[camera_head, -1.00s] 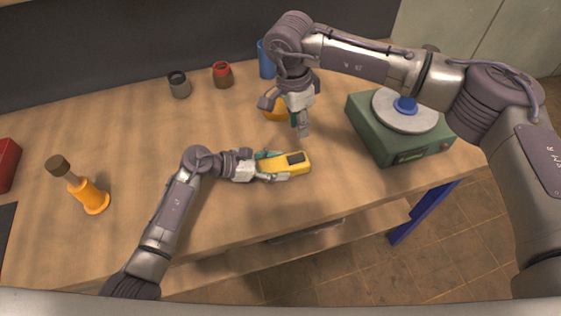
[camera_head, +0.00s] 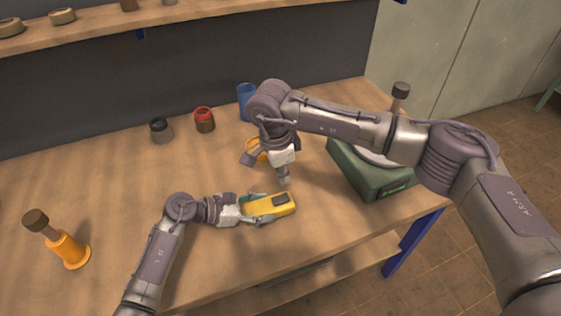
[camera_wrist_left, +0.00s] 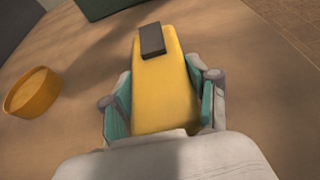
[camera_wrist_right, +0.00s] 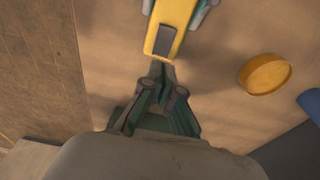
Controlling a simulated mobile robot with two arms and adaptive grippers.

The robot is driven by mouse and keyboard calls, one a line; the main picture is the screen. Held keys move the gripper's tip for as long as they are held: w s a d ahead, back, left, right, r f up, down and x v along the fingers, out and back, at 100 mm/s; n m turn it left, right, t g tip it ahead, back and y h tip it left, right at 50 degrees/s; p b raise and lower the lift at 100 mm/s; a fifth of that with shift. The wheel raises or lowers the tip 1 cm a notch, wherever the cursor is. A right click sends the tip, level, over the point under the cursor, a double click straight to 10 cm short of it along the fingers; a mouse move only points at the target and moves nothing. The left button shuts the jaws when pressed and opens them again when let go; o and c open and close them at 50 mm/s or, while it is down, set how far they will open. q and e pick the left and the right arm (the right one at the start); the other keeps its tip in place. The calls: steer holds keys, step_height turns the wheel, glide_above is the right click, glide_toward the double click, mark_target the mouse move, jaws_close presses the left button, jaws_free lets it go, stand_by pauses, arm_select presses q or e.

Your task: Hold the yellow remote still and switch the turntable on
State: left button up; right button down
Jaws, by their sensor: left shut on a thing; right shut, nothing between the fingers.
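The yellow remote (camera_head: 262,208) has a dark block on its far end. My left gripper (camera_head: 262,205) is shut around its sides; the left wrist view shows a finger pad on each side of the remote (camera_wrist_left: 163,85). My right gripper (camera_head: 285,182) is shut and empty, pointing down near the dark end. In the right wrist view its closed tips (camera_wrist_right: 160,72) are close to that end of the remote (camera_wrist_right: 172,15); contact cannot be told. The turntable (camera_head: 368,182) is a green box with a pale disc, partly hidden behind my right arm.
An orange ring-shaped dish (camera_wrist_right: 265,73) lies near the remote. A blue cup (camera_head: 246,100), a red-topped jar (camera_head: 204,121) and a dark jar (camera_head: 161,131) stand at the back. The table's left middle is clear.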

mark_target(281, 198)
steer(key=f, duration=0.6)
steer(key=shift+w+d, duration=0.1)
steer(key=shift+d, duration=0.25)
steer(key=shift+f, duration=0.15)
steer(key=shift+d+f+y, duration=0.15)
steer(key=shift+f+y, duration=0.05)
steer(key=shift+y, duration=0.1)
steer(key=shift+s+a+r, duration=0.15)
steer(key=shift+a, duration=0.3)
steer(key=shift+s+a+r, duration=0.1)
steer(key=shift+a, duration=0.3)
steer(key=shift+r, duration=0.15)
